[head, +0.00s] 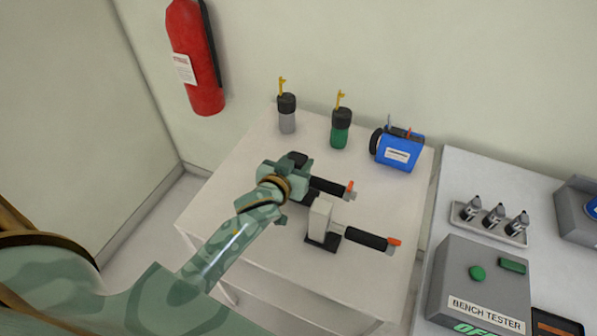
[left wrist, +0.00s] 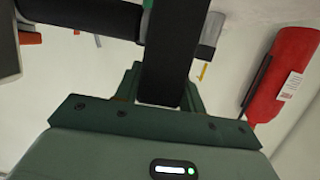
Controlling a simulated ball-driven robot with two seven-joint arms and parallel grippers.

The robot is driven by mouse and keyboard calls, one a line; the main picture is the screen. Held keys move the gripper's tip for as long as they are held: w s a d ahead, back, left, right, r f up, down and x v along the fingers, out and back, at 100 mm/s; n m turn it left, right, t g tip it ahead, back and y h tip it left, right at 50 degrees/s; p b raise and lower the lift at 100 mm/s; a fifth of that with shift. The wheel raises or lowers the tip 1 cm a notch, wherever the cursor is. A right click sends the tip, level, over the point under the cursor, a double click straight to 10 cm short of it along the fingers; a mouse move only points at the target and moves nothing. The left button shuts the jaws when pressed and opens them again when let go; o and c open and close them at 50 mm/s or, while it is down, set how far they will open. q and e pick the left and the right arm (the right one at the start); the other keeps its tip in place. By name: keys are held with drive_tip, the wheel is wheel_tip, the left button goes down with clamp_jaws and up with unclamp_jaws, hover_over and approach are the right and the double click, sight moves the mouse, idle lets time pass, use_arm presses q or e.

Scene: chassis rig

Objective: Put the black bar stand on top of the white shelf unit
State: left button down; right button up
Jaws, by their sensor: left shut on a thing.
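My left gripper (head: 292,178) is over the top of the white shelf unit (head: 235,190), shut on the black bar stand (head: 327,186). The stand's black bar with an orange tip sticks out to the right of the gripper. In the left wrist view, the stand's black upright (left wrist: 174,50) runs between the fingers, and the dark bar crosses at upper left. The gripper hides the stand's foot, so I cannot tell whether it touches the top. My right gripper is not in view.
A pale bar stand (head: 320,222) with a black base and bar stands close in front. Behind are a grey bottle (head: 287,115), a green bottle (head: 340,131) and a blue device (head: 398,152). A fire extinguisher (head: 195,60) hangs on the wall. A bench tester (head: 478,290) is at right.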

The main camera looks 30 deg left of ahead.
use_arm(q)
drive_tip(key=shift+f+b, duration=0.35)
drive_tip(key=shift+f, duration=0.9)
drive_tip(key=shift+f, duration=0.1)
drive_tip(key=c, duration=1)
unclamp_jaws()
drive_tip(key=shift+o, duration=0.8)
drive_tip(key=shift+s+r, duration=0.2)
drive_tip(key=shift+s, duration=0.2)
drive_tip(key=p+v, duration=0.2)
drive_tip(key=v, duration=0.9)
